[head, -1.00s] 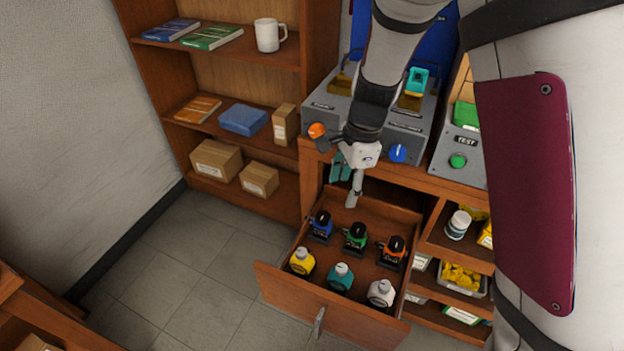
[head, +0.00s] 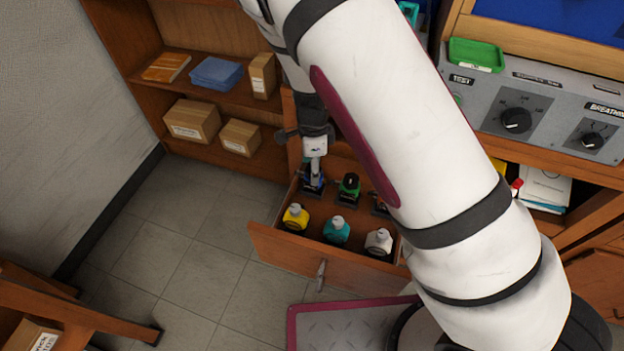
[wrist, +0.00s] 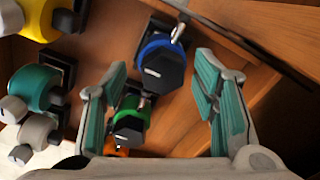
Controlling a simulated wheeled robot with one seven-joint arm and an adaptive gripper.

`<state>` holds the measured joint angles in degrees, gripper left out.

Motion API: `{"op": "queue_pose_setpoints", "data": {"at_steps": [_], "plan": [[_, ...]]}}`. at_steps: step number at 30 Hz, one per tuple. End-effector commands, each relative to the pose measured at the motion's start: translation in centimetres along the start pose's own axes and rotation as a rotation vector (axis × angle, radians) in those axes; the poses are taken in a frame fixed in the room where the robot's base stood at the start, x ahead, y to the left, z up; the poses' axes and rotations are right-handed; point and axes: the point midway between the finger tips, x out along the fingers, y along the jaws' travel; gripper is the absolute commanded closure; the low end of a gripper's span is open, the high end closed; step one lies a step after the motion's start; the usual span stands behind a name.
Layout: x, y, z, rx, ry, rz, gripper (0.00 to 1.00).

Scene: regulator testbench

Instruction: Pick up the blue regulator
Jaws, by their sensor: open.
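The blue regulator (head: 313,183) stands at the back left of the open drawer (head: 275,243). It is partly hidden by my gripper (head: 315,160), which is just above it in the head view. In the wrist view the blue regulator (wrist: 162,62) has a black cap and a blue ring, and lies ahead of and between the fingers. My gripper (wrist: 165,100) is open with teal finger pads, and nothing is held. The green regulator (wrist: 130,120) shows closer to the gripper base, also between the fingers, with an orange one (wrist: 116,152) partly hidden below it.
Yellow (head: 295,216), teal (head: 336,230) and white (head: 379,242) regulators stand in the drawer's front row. The drawer's wooden wall runs close by the right finger in the wrist view. A shelf with boxes (head: 192,121) stands at the left.

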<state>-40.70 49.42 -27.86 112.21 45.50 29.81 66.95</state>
Motion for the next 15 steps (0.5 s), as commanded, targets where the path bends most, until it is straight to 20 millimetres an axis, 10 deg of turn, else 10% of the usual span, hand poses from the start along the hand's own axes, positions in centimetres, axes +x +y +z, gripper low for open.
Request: {"op": "queue_pose_setpoints", "data": {"at_steps": [15], "plan": [[5.2,-0.3,0.1,-0.001,0.000,0.001,0.46]]}}
